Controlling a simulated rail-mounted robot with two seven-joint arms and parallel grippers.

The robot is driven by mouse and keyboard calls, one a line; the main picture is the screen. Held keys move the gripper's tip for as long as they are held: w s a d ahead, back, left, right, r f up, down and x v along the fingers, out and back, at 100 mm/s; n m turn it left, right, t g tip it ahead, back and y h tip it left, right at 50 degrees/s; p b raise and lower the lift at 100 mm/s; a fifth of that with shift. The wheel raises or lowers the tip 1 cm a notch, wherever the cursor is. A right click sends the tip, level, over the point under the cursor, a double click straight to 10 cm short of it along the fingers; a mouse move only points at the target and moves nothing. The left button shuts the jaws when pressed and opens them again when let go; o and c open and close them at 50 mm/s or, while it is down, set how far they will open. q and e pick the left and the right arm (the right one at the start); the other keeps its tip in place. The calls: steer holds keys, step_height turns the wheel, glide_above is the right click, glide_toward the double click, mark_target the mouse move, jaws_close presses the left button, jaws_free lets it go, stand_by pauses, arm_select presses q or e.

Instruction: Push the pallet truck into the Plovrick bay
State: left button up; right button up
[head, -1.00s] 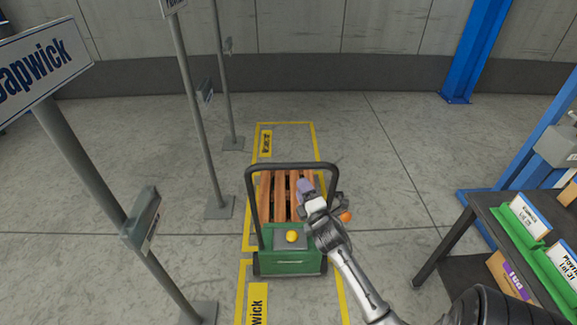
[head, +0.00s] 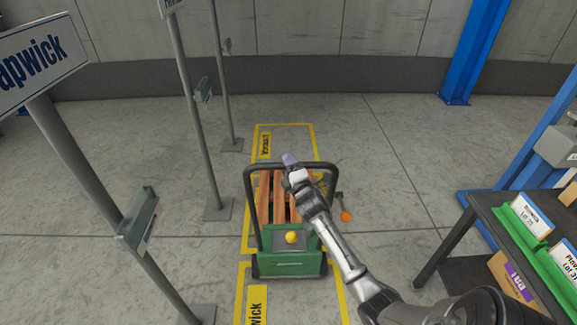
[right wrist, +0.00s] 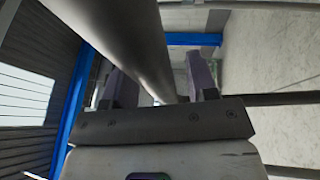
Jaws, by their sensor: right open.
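The green pallet truck (head: 290,264) stands upright across the join of two yellow-outlined floor bays. It has a black hoop handle (head: 262,169) and carries brown wooden slats. My right gripper (head: 290,162) is at the top bar of the handle, with its jaws open. In the right wrist view, a thick dark bar (right wrist: 125,35) appears to run between the parted fingers of the gripper (right wrist: 160,75). I cannot tell if they touch it. The far bay's label (head: 265,146) is too small to read. My left gripper is out of view.
Several grey sign posts (head: 197,110) stand left of the bays, one with a cut-off sign (head: 40,60) reading "apwick". A dark table (head: 490,215) with green racks is at the right. An orange knob (head: 346,216) shows beside the truck. Floor beyond the far bay is clear.

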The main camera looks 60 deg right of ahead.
steer(key=shift+c, duration=1.4)
jaws_close()
